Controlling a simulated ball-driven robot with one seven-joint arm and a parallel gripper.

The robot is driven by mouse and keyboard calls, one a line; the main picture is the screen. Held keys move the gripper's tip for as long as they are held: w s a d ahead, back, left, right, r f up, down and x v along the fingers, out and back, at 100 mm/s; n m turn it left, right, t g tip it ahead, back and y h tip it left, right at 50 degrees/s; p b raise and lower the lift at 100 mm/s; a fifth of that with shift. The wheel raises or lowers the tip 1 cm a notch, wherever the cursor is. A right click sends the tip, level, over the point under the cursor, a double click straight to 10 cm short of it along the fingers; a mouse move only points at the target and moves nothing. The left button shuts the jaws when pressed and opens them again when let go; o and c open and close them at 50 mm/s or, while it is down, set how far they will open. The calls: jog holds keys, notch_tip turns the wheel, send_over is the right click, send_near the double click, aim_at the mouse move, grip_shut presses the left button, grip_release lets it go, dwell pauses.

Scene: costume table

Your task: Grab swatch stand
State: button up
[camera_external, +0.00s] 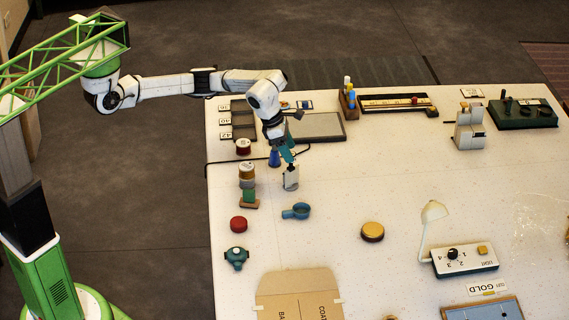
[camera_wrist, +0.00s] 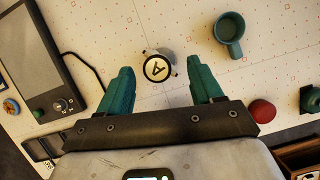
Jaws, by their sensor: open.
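My gripper (camera_external: 288,158) points down over the left part of the table, its teal fingers apart. In the wrist view the open gripper (camera_wrist: 168,82) has a small piece with a round cream top marked "A" (camera_wrist: 157,68) between and slightly beyond its fingertips. This looks like the small white upright piece (camera_external: 291,180) just below my fingers in the external view. Nothing shows as held, and I cannot tell whether the fingers touch it. I cannot tell for sure which thing is the swatch stand.
A teal mug (camera_wrist: 230,28) and a red round piece (camera_wrist: 262,111) are nearby. A dark-framed panel (camera_external: 316,126) lies behind. The table's middle is mostly clear.

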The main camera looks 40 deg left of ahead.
aim_at(291, 170)
jog(key=x, duration=0.5)
jog(key=shift+w+a+f+p, duration=0.1)
jog(key=shift+a+p, duration=0.05)
jog(key=shift+p, duration=0.2)
grip_shut()
dwell(0.3)
